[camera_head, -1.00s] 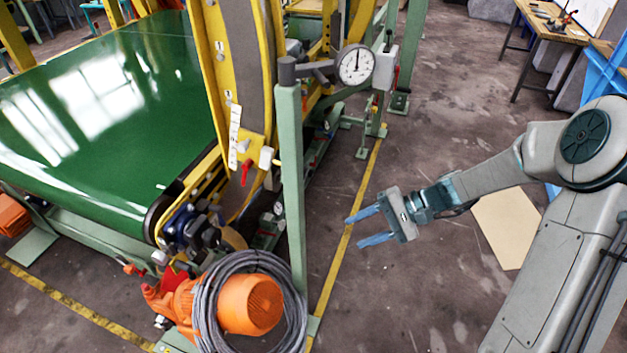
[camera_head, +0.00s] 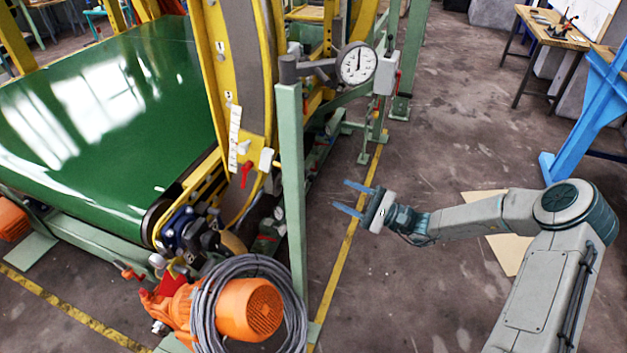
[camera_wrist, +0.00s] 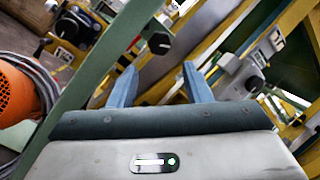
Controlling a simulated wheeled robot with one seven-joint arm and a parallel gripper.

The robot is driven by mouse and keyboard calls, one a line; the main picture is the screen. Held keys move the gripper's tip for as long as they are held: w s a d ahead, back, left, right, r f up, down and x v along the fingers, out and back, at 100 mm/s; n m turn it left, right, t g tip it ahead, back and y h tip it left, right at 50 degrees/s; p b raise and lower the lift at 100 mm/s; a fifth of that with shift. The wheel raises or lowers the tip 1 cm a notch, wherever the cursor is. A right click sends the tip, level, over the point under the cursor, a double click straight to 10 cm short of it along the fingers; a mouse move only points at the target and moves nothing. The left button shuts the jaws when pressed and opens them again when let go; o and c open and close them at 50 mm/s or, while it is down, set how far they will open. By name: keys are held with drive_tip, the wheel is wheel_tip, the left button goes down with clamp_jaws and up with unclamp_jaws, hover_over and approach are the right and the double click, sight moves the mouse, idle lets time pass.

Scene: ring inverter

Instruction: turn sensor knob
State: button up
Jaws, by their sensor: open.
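My gripper (camera_head: 341,195) is open and empty, pointing left over the floor, to the right of the green post (camera_head: 291,190). In the wrist view its two blue fingers (camera_wrist: 160,68) are spread. A round black knob (camera_wrist: 159,43) shows beyond and just above the gap between the fingertips, apart from them. A second dark knob (camera_wrist: 255,84) on a pale box shows to the right of the fingers. I cannot tell which is the sensor knob. In the head view, pale boxes (camera_head: 267,159) sit on the yellow frame, left of the post.
A red handle (camera_head: 246,174) hangs on the yellow frame (camera_head: 212,70) by the green conveyor belt (camera_head: 110,100). An orange motor (camera_head: 249,308) with coiled cable stands low in front. Floor around my gripper is clear.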

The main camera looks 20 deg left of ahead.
sight(306, 178)
drive_tip(key=x, duration=0.9)
drive_tip(key=shift+a+p, duration=0.35)
drive_tip(key=c, duration=0.7)
